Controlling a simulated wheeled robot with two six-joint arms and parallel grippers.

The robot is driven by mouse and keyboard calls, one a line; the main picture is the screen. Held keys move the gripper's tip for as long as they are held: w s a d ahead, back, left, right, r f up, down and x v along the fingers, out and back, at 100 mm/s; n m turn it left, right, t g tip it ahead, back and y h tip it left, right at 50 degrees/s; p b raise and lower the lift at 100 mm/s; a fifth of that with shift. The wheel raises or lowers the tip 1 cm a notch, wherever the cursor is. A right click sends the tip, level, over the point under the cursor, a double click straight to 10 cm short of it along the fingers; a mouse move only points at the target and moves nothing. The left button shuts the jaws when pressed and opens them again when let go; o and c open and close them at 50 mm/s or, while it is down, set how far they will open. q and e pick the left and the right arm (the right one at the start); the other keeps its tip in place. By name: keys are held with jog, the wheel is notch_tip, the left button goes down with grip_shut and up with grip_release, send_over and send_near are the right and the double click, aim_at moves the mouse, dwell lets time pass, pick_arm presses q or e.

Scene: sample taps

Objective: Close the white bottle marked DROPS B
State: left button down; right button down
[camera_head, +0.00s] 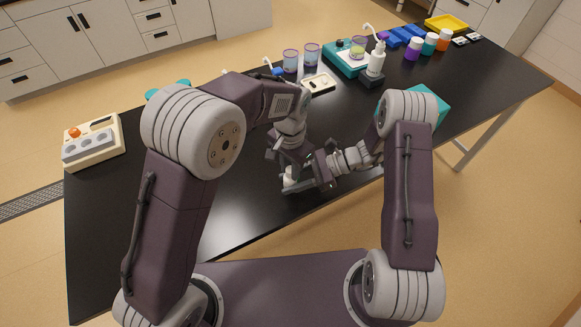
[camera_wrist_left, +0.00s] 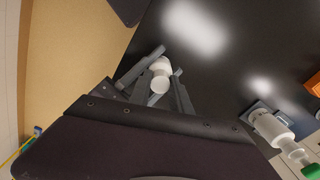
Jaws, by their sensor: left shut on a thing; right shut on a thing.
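A small white bottle (camera_head: 290,181) is between my two grippers, low over the front middle of the black table. In the left wrist view its white parts (camera_wrist_left: 160,66) lie among grey fingers, with a rounded white piece, seemingly the cap (camera_wrist_left: 158,86), nearer the camera. My left gripper (camera_head: 284,166) comes down from above and is shut on this cap. My right gripper (camera_head: 297,184) reaches in from the right and is shut on the bottle. The fingers hide much of both. I cannot read a label or tell whether the cap sits fully on the neck.
A beige box (camera_head: 94,147) with round sockets stands at the left end. The table's front left is bare.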

pick_arm(q)
jog(key=m, duration=0.6)
jog(key=c, duration=1.1)
grip_release()
notch_tip(320, 180, up, 12)
